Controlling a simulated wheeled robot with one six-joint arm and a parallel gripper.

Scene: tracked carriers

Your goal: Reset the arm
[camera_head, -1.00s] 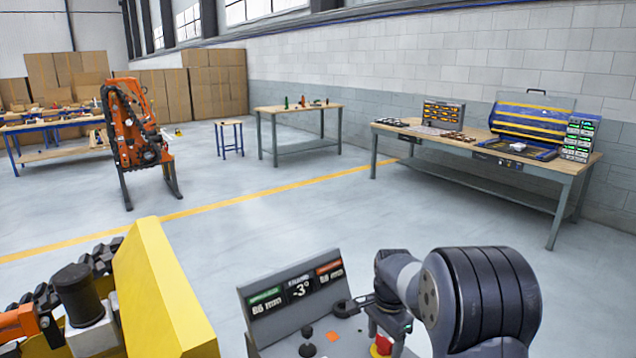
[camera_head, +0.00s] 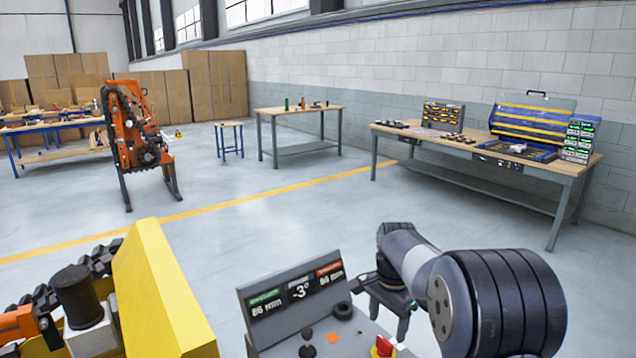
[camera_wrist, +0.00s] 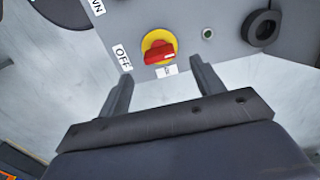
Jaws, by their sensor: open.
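My gripper (camera_wrist: 160,75) is open and empty in the wrist view, its two dark fingers apart. Beyond the fingertips is a rotary switch (camera_wrist: 160,54) with a red handle on a yellow disc, on a grey control panel (camera_wrist: 190,22). An OFF label is to its left; the handle lies roughly sideways. In the head view my gripper (camera_head: 380,308) hangs over the panel's right edge, above and apart from the switch (camera_head: 383,347). The panel's display (camera_head: 296,291) reads -3° in the middle; its side numbers are small.
A black ring-shaped knob (camera_head: 343,310) and a black joystick (camera_head: 307,350) stand on the panel. Yellow bodywork (camera_head: 165,290) is at the left. Workbenches (camera_head: 565,168) and an orange machine (camera_head: 135,145) are well away; the floor between is clear.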

